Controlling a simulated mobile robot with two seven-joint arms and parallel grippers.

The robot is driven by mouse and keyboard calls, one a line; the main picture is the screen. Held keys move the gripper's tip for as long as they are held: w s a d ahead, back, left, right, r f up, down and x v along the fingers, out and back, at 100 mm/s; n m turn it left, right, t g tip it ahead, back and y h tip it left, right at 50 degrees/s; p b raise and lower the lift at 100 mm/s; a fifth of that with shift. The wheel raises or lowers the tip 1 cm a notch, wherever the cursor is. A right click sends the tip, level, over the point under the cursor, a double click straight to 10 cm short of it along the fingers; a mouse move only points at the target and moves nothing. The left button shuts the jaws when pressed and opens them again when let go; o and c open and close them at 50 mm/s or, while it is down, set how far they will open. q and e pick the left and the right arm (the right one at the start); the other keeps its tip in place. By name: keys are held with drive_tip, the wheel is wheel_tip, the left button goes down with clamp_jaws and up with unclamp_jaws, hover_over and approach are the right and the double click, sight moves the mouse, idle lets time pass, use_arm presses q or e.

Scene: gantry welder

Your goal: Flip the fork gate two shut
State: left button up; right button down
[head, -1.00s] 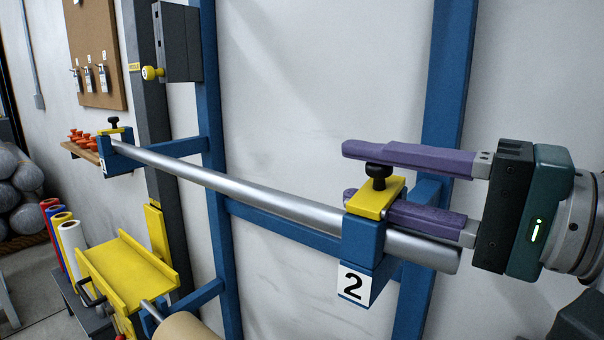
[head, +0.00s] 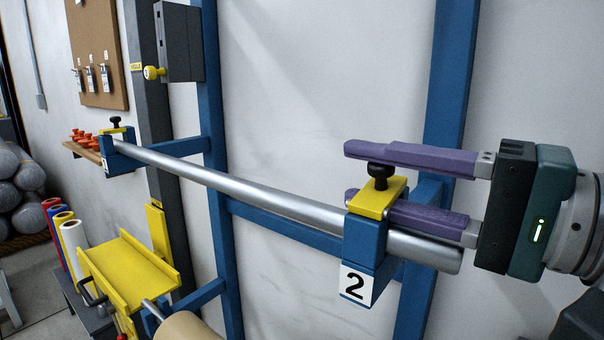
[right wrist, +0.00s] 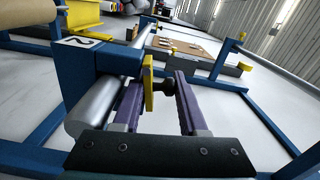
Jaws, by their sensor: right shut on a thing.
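Fork gate two is a yellow plate (head: 376,198) with a black knob (head: 379,175), lying flat across the top of the blue fork (head: 362,240) marked 2. A silver bar (head: 240,190) rests in the fork under the gate. My right gripper (head: 352,172) comes in from the right, one purple finger above the knob and one lower, behind the gate. The right wrist view shows the yellow gate (right wrist: 148,85) and knob (right wrist: 167,88) between the fingers, which are shut on the gate. The exact contact is partly hidden. My left gripper is not in view.
The bar's far end lies in another blue fork (head: 116,150) with a yellow gate and black knob. Blue uprights (head: 450,85) stand behind the bar against a pale wall. A yellow trough (head: 130,270) and coloured rolls (head: 72,240) are at lower left.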

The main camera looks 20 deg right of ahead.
drive_tip(key=shift+r, duration=0.4)
drive_tip(key=c, duration=0.9)
unclamp_jaws()
drive_tip(key=shift+o, duration=1.3)
drive_tip(key=shift+f, duration=0.25)
drive_tip(key=shift+s, duration=0.1)
